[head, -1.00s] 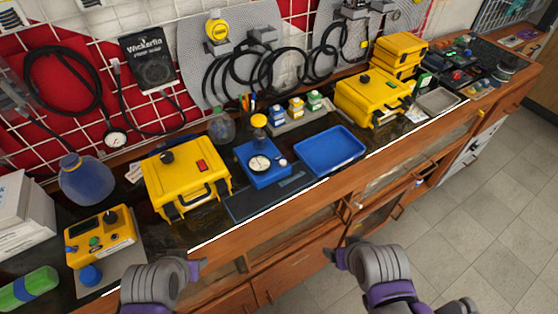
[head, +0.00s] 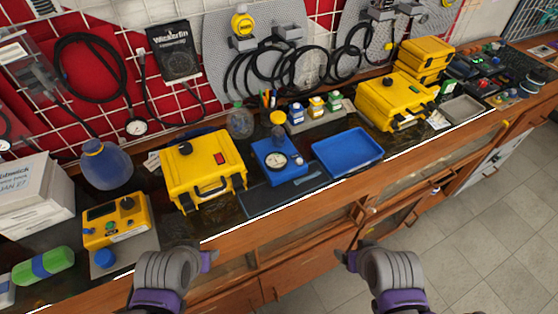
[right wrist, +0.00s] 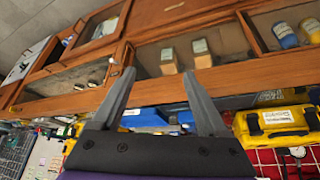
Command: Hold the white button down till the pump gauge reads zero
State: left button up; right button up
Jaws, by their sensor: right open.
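The pump is a blue box (head: 265,150) on the bench, with a round white-faced gauge (head: 281,162) on its top. A small white button (head: 299,161) sits just right of the gauge; nothing touches it. The needle reading is too small to tell. My left gripper (head: 208,260) is in front of the bench edge, left of the pump and apart from it; its jaw opening does not show clearly. My right gripper (head: 347,260) is in front of the bench, right of the pump. In the right wrist view it (right wrist: 162,85) is open and empty.
A yellow case (head: 202,170) stands left of the pump and an empty blue tray (head: 348,152) right of it. A yellow control box (head: 117,218) is at the left. Small bottles (head: 316,106) stand behind. A dark mat (head: 262,196) lies in front.

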dwell(0.4)
grip_shut()
dwell(1.6)
